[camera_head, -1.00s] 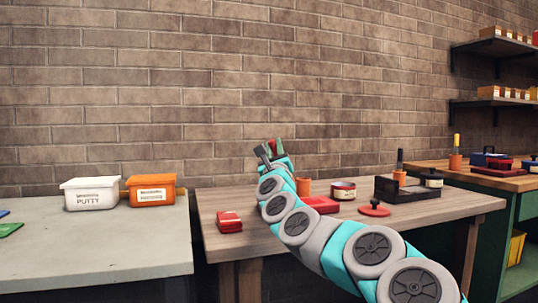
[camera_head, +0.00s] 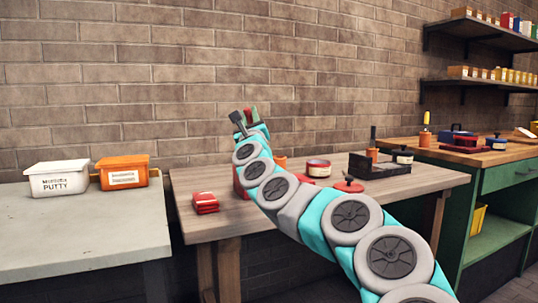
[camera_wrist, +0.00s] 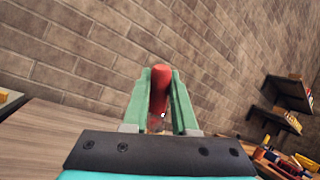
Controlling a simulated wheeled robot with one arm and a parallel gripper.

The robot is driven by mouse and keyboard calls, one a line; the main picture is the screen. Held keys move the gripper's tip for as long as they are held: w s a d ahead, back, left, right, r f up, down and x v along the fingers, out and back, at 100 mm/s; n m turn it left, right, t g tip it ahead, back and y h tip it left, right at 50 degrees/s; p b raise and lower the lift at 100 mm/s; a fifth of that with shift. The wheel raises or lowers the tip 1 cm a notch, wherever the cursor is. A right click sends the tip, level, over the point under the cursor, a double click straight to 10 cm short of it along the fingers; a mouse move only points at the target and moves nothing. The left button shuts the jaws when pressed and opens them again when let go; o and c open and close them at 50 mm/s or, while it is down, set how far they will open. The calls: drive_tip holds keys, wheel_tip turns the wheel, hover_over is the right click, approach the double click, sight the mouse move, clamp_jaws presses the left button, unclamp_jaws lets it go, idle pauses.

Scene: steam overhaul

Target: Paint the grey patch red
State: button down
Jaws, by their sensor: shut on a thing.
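My gripper (camera_wrist: 160,78) is shut on a red, rounded, handle-like thing (camera_wrist: 160,88), held between its two green fingers. The far end of that thing is hidden, so I cannot tell if it is a brush. In the head view my gripper (camera_head: 250,114) is raised above the wooden table, against the brick wall. I cannot make out a grey patch in either view.
Red boxes (camera_head: 205,203) lie at the wooden table's (camera_head: 215,224) left front. A black tray (camera_head: 385,170) stands at its right. A grey bench with a white putty tub (camera_head: 57,179) and an orange tub (camera_head: 123,173) is left; a green workbench (camera_head: 505,185) is right.

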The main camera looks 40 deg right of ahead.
drive_tip(key=shift+r, duration=0.1)
drive_tip(key=d+r+p, duration=0.4)
drive_tip(key=d+p, duration=0.3)
drive_tip(key=shift+s+f+b, duration=0.25)
drive_tip(key=shift+f+b, duration=0.2)
drive_tip(key=shift+f, duration=0.75)
drive_tip(key=shift+s+f+b, duration=0.25)
drive_tip(key=shift+f+b, duration=0.15)
drive_tip(key=shift+f, duration=0.8)
